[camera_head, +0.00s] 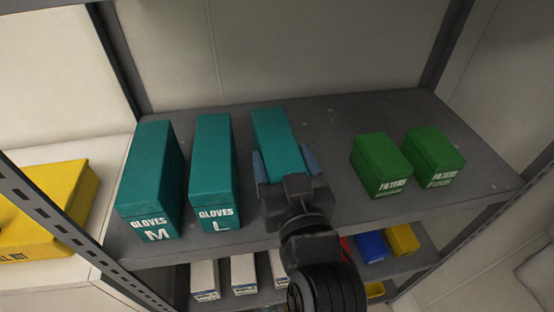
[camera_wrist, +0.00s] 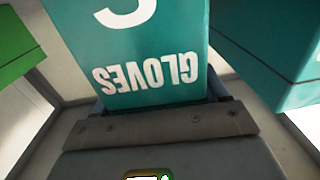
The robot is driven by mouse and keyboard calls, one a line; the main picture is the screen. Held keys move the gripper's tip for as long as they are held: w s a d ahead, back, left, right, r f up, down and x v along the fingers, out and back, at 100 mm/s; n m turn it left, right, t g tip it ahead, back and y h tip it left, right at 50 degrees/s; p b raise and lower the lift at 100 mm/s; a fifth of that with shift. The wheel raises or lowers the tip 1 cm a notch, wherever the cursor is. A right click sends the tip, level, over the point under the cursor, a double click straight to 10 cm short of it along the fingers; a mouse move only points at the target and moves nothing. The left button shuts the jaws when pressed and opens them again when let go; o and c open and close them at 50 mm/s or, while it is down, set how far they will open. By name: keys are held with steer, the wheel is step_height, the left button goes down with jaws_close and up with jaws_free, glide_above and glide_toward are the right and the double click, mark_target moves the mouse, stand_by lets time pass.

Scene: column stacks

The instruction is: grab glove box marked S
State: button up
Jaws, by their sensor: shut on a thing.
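A teal glove box (camera_head: 275,138) stands on the grey shelf, right of two other teal glove boxes. My gripper (camera_head: 285,165) is shut on it, one finger on each side. My gripper hides its front label in the head view. In the wrist view the held box (camera_wrist: 135,50) fills the middle, with "GLOVES" upside down and part of a letter cut off at the top edge, which looks like an S. The glove box marked M (camera_head: 150,180) is at the far left, and the one marked L (camera_head: 213,175) stands between it and the held box.
Two green filter boxes (camera_head: 380,165) (camera_head: 434,157) stand to the right on the same shelf (camera_head: 330,115). Bare shelf lies between them and the held box. A lower shelf holds white, blue and yellow boxes. A yellow case (camera_head: 50,205) lies at the left. Metal posts frame the shelf.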

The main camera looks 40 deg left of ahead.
steer(key=shift+c, duration=0.9)
steer(key=shift+r, duration=0.15)
